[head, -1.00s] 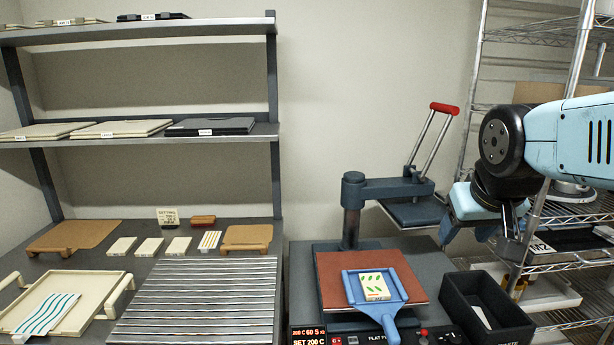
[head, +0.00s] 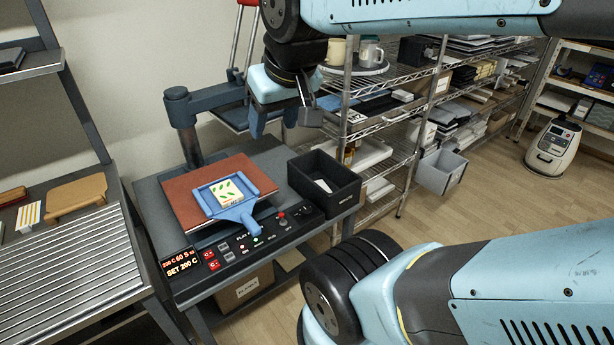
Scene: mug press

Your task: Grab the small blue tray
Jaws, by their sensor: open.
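The small blue tray (head: 235,203) lies on the reddish-brown pad (head: 179,190) of the flat press. It has raised side rims and a blue handle that points toward the front, over the control panel. A white card with green marks (head: 226,193) lies in it. My gripper (head: 274,122) hangs above and behind the tray, to its right, with its fingers pointing down. It is open and apart from the tray, and I see nothing between its fingers. Part of its far side is hidden.
The press's raised upper plate (head: 232,116) is behind my gripper. A black bin (head: 325,187) stands right of the tray. The control panel (head: 240,243) has knobs and a lit display. A striped grey rack (head: 60,268) is left; wire shelves (head: 385,125) are right.

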